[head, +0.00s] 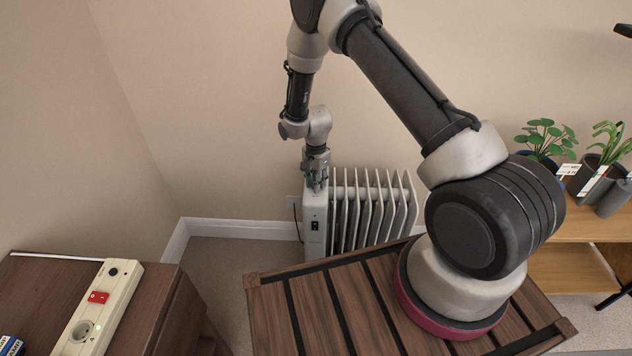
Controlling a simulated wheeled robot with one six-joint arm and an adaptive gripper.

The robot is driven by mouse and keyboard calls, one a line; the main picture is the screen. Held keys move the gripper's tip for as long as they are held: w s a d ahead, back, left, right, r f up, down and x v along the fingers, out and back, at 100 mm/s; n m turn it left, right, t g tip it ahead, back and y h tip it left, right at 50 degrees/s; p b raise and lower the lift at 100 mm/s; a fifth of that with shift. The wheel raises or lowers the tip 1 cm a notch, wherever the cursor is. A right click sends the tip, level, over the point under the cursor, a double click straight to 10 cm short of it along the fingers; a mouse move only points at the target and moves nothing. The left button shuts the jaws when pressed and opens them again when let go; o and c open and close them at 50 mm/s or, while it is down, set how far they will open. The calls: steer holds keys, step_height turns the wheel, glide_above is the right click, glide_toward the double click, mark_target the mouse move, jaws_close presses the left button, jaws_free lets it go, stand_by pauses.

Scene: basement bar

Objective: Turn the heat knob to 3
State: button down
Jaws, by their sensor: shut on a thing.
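A white oil-filled radiator (315,240) with several fins stands on the floor against the back wall. Its control panel faces me, with a small dark switch (315,225) low on it. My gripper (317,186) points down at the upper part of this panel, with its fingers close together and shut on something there. The heat knob is hidden behind the fingers, so its setting and number marks cannot be read.
A slatted wooden surface (338,305) lies in front of the radiator under my arm's base. A dark cabinet (165,290) at the left bears a power strip (98,310) with a red switch. Potted plants (545,140) stand on a wooden shelf (565,227) at the right.

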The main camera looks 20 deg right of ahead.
steer(key=shift+m, duration=0.3)
stand_by(0.4)
steer(key=c, duration=1.2)
jaws_free()
steer(key=shift+o, duration=0.2)
step_height(320, 180, up, 12)
